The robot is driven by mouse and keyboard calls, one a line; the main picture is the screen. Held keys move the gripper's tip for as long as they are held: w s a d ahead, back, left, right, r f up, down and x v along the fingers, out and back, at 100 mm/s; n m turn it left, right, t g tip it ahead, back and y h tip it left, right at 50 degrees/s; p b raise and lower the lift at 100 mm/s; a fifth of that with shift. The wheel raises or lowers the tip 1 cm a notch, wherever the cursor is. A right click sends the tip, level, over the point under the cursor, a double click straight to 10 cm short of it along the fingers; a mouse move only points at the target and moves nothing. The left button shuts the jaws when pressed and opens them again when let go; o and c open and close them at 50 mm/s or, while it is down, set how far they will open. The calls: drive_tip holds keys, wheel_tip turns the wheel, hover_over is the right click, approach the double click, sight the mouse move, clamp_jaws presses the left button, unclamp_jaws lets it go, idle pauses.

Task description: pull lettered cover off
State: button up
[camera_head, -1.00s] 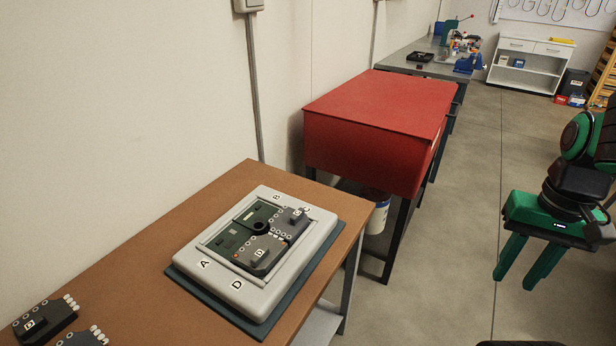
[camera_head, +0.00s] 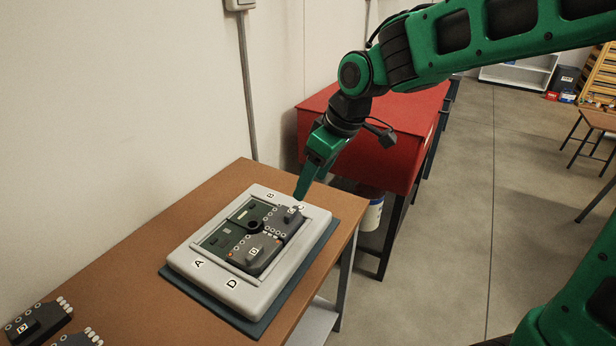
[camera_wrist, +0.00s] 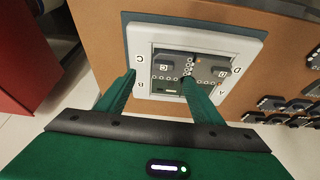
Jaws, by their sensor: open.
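A light grey frame (camera_head: 185,258) marked A, B, C and D at its corners lies on a dark mat on the brown table. Inside it sit two dark lettered covers: the D cover (camera_head: 257,254) at the near side and the C cover (camera_head: 288,219) at the far right. The other two quarters show bare green boards. My gripper (camera_head: 299,197) is above the frame's far edge, beside the C cover. In the wrist view, my gripper (camera_wrist: 160,76) is open and empty, its fingers spread over the frame. Whether a finger touches anything, I cannot tell.
Loose dark covers (camera_head: 38,318) lie on the brown table (camera_head: 130,262) at the near left. A red cabinet (camera_head: 315,125) stands behind the table, below my arm. The wall borders the left side.

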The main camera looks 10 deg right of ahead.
sight(292, 211)
drive_tip(key=x, duration=0.3)
drive_tip(key=a+x, duration=0.1)
drive_tip(key=x, duration=0.7)
drive_tip(key=shift+w+a+r, duration=0.2)
drive_tip(key=shift+a, duration=0.2)
clamp_jaws()
